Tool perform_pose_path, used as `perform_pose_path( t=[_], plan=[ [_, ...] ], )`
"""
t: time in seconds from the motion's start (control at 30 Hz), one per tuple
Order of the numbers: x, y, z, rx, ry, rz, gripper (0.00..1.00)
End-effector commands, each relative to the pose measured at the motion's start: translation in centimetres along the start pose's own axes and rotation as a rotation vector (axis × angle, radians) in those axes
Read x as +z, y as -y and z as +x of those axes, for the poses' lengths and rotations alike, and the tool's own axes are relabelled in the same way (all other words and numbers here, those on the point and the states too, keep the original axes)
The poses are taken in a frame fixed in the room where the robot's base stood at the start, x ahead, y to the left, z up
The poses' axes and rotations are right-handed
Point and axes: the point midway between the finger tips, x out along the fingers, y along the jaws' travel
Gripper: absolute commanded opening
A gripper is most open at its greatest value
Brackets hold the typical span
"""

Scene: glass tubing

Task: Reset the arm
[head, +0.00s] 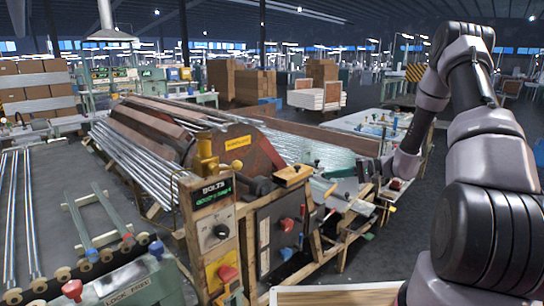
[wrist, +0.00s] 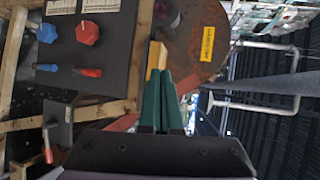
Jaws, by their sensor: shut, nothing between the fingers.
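My arm reaches in from the right of the head view, bends at a high elbow and comes down beside the machine. My gripper (head: 340,173) is at its end, near the machine's front right part. In the wrist view the two green fingers of my gripper (wrist: 163,78) lie together, shut and empty. A yellow wooden block (wrist: 155,58) shows just beyond the fingertips; I cannot tell whether they touch. It also appears on the machine top in the head view (head: 293,174).
A dark control panel (wrist: 105,62) with red and blue knobs is left of the fingers. A rusty drum (head: 246,150) with a yellow label and long tubes (head: 140,165) fill the machine. A bolts box (head: 214,235) stands in front. Open floor (head: 390,255) lies right of the machine.

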Motion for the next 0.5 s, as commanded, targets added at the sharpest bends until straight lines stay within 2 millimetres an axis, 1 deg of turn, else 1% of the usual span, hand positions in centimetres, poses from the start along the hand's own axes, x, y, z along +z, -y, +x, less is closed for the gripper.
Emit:
perform_pose_path(
  t=[0.03,0.1,0.2,0.4,0.5],
  plan=[
    [1.1,2.3,-0.2,0.046,0.031,-0.018,0.00],
    [2.7,4.7,-0.5,0.115,0.070,-0.027,0.00],
    [5.2,7.7,-1.2,0.220,0.109,-0.041,0.00],
    [10.4,12.9,-3.0,0.429,0.128,-0.074,0.00],
    [13.1,15.1,-4.2,0.531,0.110,-0.096,0.00]
  ],
)
